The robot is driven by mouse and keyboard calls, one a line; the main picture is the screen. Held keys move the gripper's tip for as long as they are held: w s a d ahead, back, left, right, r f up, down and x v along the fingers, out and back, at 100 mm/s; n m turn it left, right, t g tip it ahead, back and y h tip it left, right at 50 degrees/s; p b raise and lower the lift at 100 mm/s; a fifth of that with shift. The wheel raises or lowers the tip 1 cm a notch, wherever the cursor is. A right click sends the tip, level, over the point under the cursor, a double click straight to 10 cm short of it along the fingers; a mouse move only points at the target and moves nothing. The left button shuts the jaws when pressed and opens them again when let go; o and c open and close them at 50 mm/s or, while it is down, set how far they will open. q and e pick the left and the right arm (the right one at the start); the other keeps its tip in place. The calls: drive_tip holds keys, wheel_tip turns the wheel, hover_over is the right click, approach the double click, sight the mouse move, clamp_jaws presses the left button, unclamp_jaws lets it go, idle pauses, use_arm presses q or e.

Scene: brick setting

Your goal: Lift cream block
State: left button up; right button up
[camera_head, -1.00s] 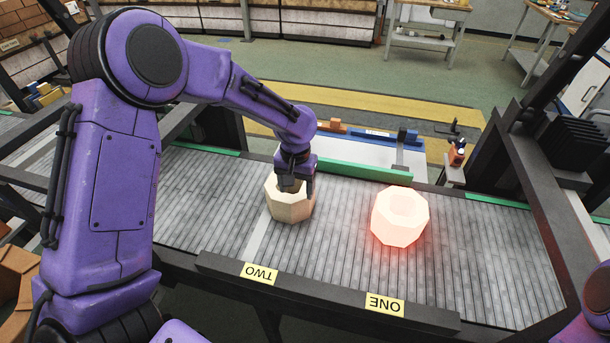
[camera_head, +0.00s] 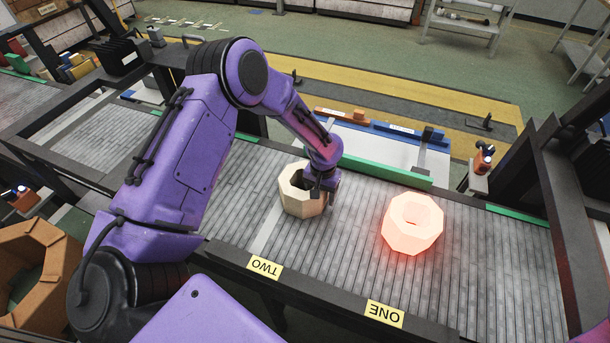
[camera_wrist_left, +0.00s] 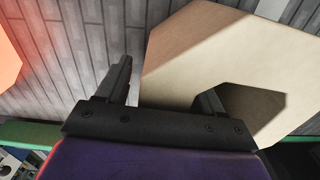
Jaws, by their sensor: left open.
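The cream block (camera_head: 297,204) is an octagonal ring with a hole, standing on the slatted conveyor behind the sign TWO. My left gripper (camera_head: 322,192) is at its right side, low over the rim. In the left wrist view the block (camera_wrist_left: 190,58) fills the upper right. There the open left gripper (camera_wrist_left: 165,92) has one finger outside the block and the other at the hole, with the block's wall between them. Whether the fingers touch the wall cannot be told. My right gripper is out of view.
A glowing reddish-white octagonal block (camera_head: 412,240) stands to the right, behind the sign ONE (camera_head: 384,313). It also shows at the left edge of the wrist view (camera_wrist_left: 8,62). A green strip (camera_head: 385,172) edges the conveyor's far side. Bare slats lie between the blocks.

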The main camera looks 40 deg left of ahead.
use_arm(q)
drive_tip(key=shift+s+r, duration=0.1)
drive_tip(key=shift+s, duration=0.3)
drive_tip(key=c, duration=0.3)
clamp_jaws()
drive_tip(key=shift+w+r, duration=0.15)
drive_tip(key=shift+w, duration=0.05)
idle(0.5)
